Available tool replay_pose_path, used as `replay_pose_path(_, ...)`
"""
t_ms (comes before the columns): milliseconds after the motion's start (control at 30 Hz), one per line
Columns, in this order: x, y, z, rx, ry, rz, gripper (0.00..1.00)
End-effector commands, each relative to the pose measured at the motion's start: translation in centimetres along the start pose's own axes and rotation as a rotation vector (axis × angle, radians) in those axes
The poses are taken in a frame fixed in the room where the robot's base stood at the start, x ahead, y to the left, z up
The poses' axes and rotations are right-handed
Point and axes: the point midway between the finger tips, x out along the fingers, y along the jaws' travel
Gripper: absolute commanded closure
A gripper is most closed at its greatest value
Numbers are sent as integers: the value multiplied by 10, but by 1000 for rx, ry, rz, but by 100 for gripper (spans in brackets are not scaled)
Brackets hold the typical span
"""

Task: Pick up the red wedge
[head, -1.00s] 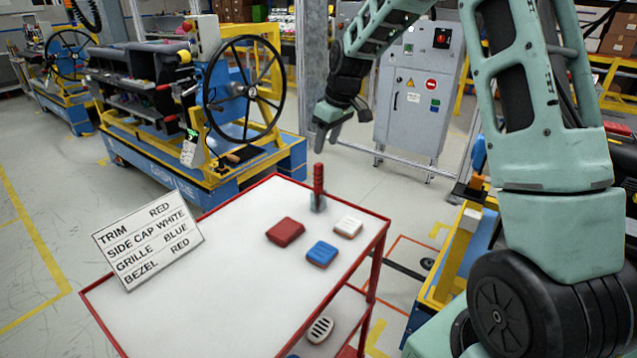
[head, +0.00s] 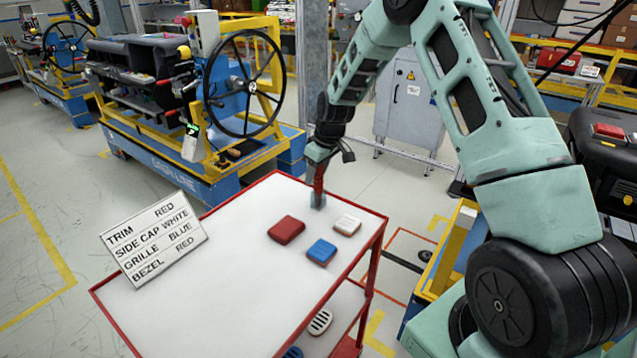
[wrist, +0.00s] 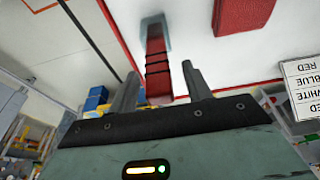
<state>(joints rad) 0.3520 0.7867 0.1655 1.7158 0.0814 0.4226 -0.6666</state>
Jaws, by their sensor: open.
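The red wedge (head: 318,182) stands upright in a small grey holder (head: 317,202) at the far edge of the white table. My gripper (head: 319,160) is at the top of the wedge, pointing down. In the wrist view, the red wedge (wrist: 157,68) with dark bands lies between the two open fingers of my gripper (wrist: 159,73). A gap shows on each side, wider on the right. The grey holder (wrist: 154,20) is beyond the fingertips.
A red block (head: 286,229), a blue block (head: 321,252) and a white block (head: 347,225) lie on the red-rimmed table (head: 220,290) near the holder. A lettered sign (head: 155,240) stands at left. A wheeled blue and yellow workstation (head: 200,150) is behind.

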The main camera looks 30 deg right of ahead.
Motion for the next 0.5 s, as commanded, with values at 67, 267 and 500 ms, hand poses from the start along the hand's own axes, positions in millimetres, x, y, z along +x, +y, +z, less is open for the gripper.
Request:
replay_pose_path(67, 0, 0, 0, 0, 1, 0, 51)
replay_pose_path(267, 0, 0, 0, 0, 1, 0, 90)
replay_pose_path(500, 0, 0, 0, 0, 1, 0, 100)
